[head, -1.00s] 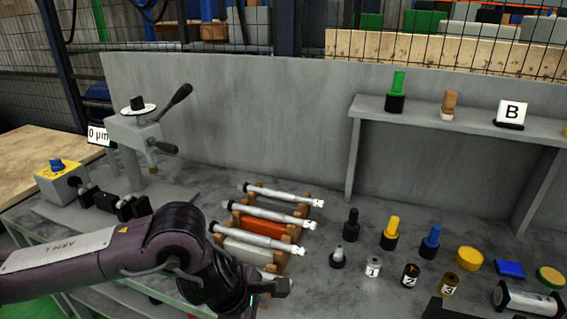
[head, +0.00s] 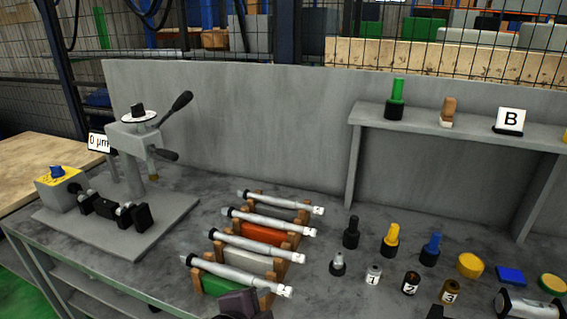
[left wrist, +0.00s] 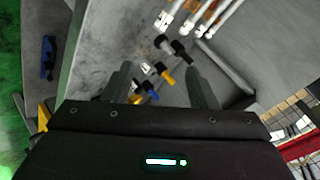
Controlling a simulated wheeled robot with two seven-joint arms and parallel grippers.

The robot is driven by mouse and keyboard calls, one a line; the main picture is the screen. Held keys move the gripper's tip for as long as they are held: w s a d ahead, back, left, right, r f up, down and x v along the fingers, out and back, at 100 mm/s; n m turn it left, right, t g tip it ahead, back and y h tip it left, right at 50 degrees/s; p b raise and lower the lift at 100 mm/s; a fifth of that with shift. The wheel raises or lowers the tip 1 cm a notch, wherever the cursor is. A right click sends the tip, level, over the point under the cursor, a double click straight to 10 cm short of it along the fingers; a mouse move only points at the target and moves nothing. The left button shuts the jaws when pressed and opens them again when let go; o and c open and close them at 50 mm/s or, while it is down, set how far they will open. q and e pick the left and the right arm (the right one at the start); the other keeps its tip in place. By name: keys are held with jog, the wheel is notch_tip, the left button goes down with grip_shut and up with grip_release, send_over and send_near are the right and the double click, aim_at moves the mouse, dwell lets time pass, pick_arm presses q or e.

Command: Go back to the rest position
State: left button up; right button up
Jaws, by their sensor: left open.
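My left gripper (left wrist: 158,82) shows in the left wrist view, with its two fingers apart and nothing between them. Bench items show beyond and below the fingers. In the head view only a dark purple piece of my left arm shows at the bottom edge, just in front of the shaft rack; the fingers are not seen there. My right gripper is not clearly in view. Several grey shafts (head: 268,222) lie across the wooden rack (head: 296,241), which has coloured panels. The nearest shaft (head: 236,275) is close to my left arm.
A gauge stand (head: 138,150) with a black lever stands at the left, its base near the bench's front edge. Black, yellow (head: 390,241) and blue (head: 430,250) handled tools and numbered bottles (head: 411,283) stand right of the rack. A shelf (head: 450,123) holds a B sign (head: 511,118).

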pick_arm(q)
jog(key=s+a+f+n+g+y, duration=0.2)
jog(key=s+a+f+n+g, duration=0.1)
jog(key=s+a+f+n, duration=0.4)
jog(key=s+a+f+n+g+y, duration=0.25)
jog(key=s+a+f+n, duration=0.3)
jog(key=a+n, duration=0.3)
notch_tip(320, 180, down, 31)
jog(key=s+g, duration=0.2)
jog(key=s+a+f, duration=0.2)
jog(key=s+f, duration=0.6)
jog(key=s, duration=0.1)
jog(key=s+a+f+g, duration=0.1)
jog(key=s+a+f, duration=0.1)
jog(key=s+f, duration=0.6)
jog(key=shift+s+f+m, duration=0.4)
jog(key=shift+s+m, duration=0.05)
jog(key=shift+s, duration=0.5)
